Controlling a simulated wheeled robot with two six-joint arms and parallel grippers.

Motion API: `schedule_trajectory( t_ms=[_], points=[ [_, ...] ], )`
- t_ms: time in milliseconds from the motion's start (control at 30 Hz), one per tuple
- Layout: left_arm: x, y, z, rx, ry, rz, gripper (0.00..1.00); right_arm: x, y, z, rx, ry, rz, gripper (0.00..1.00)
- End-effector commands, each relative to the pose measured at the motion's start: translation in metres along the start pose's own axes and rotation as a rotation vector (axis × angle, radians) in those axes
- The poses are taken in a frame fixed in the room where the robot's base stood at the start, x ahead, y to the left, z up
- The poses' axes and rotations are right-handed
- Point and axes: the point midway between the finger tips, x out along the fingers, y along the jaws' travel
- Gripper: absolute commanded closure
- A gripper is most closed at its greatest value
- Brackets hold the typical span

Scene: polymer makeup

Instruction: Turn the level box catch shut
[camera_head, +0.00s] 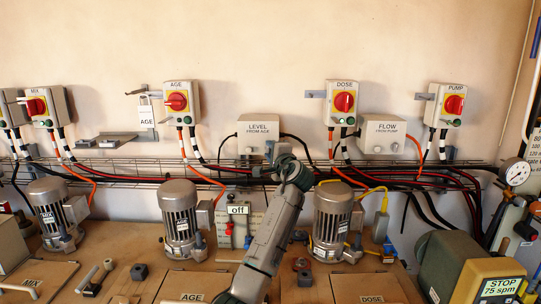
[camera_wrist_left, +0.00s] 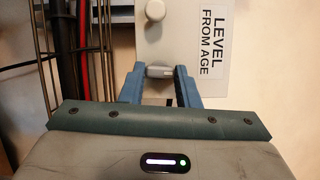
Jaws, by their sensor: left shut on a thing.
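The level box (camera_head: 258,130), a pale box labelled "LEVEL FROM AGE", is fixed to the back wall. My left gripper (camera_head: 281,151) reaches up to its lower right edge. In the left wrist view the box (camera_wrist_left: 182,50) fills the top middle, its label turned sideways. The small grey catch (camera_wrist_left: 159,72) sits at the box's near edge, between the blue fingertips of my left gripper (camera_wrist_left: 159,78), which is shut on it. The fingers partly hide the catch, and its exact angle is hard to tell. My right gripper is out of view.
A wire cable tray (camera_head: 130,170) with red and black cables runs below the boxes. The flow box (camera_head: 383,134) and dose switch (camera_head: 342,103) are to the right, the age switch (camera_head: 181,103) to the left. Motors, including the dose motor (camera_head: 332,218), stand below near my left arm.

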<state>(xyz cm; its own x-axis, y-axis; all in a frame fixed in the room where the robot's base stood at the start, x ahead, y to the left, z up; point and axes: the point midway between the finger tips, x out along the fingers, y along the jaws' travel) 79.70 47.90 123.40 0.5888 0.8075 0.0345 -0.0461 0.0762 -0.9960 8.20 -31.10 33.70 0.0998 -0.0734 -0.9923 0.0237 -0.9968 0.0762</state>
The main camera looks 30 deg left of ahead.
Motion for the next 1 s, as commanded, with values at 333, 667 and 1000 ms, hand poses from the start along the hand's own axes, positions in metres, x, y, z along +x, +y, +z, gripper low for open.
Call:
schedule_trajectory(
  t_ms=[333,667,1000],
  points=[
    [0.0000,0.0003,0.0001,-0.089,-0.001,0.039,0.94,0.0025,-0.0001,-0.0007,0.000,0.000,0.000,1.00],
    [0.0000,0.0005,0.0001,-0.097,-0.001,0.043,0.94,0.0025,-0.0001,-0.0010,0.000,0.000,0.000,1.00],
    [0.0001,0.0001,0.0001,-0.096,0.000,0.041,0.49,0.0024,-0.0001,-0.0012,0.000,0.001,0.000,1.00]
  ],
)
